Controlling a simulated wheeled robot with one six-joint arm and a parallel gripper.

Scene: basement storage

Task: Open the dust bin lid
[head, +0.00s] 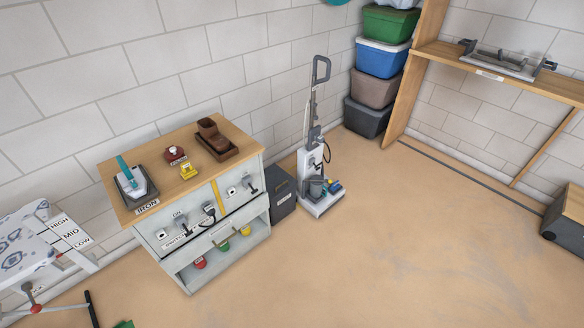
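A dark grey box-like bin (281,193) stands on the floor between the wooden-topped cabinet and the upright vacuum cleaner. Its top looks closed, but it is small in view and partly hidden by the cabinet. The upright vacuum cleaner (313,160) stands just right of it, white and grey, with a tall looped handle. Grey and blue parts show at its base. I cannot tell for sure whether the task's dust bin is the dark box or a part of the vacuum. My gripper is not in view.
The cabinet (212,225) carries an iron (132,180), a brown boot (212,136) and small red and yellow items. Stacked tubs (382,58) fill the back corner beside a wooden shelf (558,82). An ironing board (28,244) stands left. The central floor is clear.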

